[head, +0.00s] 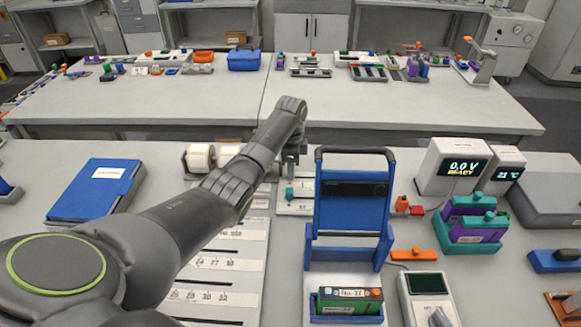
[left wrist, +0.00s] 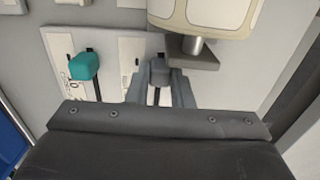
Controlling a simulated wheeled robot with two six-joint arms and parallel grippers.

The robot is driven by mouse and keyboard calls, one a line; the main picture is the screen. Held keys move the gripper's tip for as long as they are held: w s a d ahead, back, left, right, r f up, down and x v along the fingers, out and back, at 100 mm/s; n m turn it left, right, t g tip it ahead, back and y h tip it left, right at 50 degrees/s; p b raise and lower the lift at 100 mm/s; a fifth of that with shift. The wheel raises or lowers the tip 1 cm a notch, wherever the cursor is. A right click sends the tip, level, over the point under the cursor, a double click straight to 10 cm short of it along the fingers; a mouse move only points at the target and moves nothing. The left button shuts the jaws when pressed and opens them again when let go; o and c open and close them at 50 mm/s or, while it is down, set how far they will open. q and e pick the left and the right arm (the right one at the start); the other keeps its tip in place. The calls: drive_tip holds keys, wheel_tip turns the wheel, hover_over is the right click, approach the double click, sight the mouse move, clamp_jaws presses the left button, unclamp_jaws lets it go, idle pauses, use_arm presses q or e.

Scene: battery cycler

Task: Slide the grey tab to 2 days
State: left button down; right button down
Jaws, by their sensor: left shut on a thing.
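In the left wrist view the grey tab (left wrist: 158,72) stands in a dark slot of a white panel (left wrist: 131,50). My left gripper (left wrist: 162,90) has its two fingers on either side of the tab and is shut on it. A teal tab (left wrist: 83,66) sits in a neighbouring slot to the left, with small markings beside it that I cannot read. In the head view my left gripper (head: 291,158) is low over the bench at the middle, and my arm hides the grey tab. The teal tab (head: 289,193) shows just below it. My right gripper is not in view.
A blue upright frame (head: 350,213) stands close to the right of my left gripper. White rolls (head: 200,157) stand to its left. A white box with a 0.0 V display (head: 451,168) is further right. A blue binder (head: 95,189) lies at left. A cream block (left wrist: 208,14) overhangs near the fingers.

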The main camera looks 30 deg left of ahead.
use_arm(q)
drive_tip(key=w+d, duration=0.1)
drive_tip(key=d, duration=0.1)
drive_tip(key=w+d+b, duration=0.1)
drive_tip(key=d, duration=0.1)
drive_tip(key=w+d, duration=0.1)
drive_tip(key=d, duration=0.1)
drive_tip(key=shift+w+d, duration=0.15)
drive_tip(key=shift+d, duration=0.25)
drive_tip(key=shift+a, duration=0.2)
drive_tip(key=c, duration=1.3)
unclamp_jaws()
drive_tip(key=shift+r+p, duration=1.05)
drive_tip(key=shift+r, duration=7.7)
drive_tip(key=shift+f, duration=0.15)
